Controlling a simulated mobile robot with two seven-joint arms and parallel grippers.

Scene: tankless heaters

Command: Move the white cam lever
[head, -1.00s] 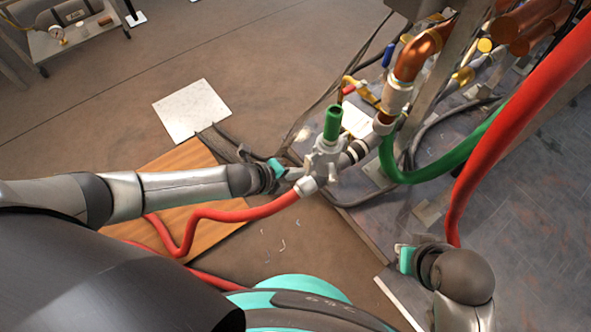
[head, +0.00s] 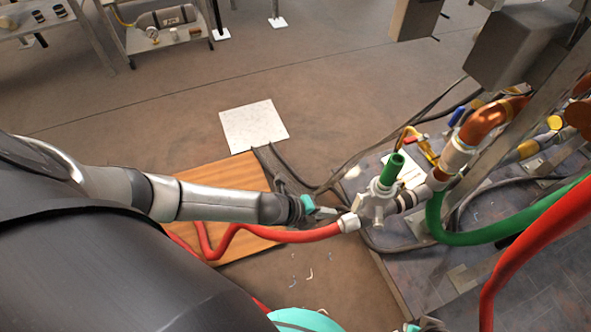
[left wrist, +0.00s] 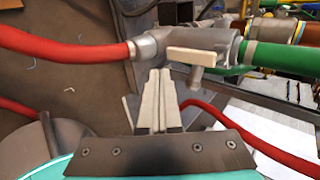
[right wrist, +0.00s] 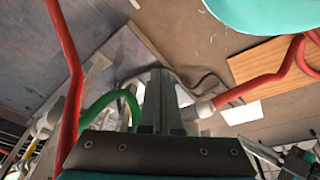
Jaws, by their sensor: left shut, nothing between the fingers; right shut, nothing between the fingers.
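The white cam lever (left wrist: 195,57) shows in the left wrist view as a pale flat bar across a grey metal coupling (left wrist: 218,42). The coupling joins a red hose on the left to a green hose on the right. In the head view the coupling (head: 375,207) stands at the floor plate's edge; the lever is too small to make out there. My left gripper (head: 328,213) is shut and empty, left of the coupling. In the left wrist view its fingertips (left wrist: 158,73) are below and left of the lever, apparently apart from it. My right gripper (right wrist: 160,72) is shut and empty.
The red hose (head: 280,237) runs left over a wooden board (head: 240,180). A green hose (head: 470,238), a large red hose (head: 520,252) and copper pipes (head: 485,122) crowd the right. A white floor panel (head: 253,125) lies behind.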

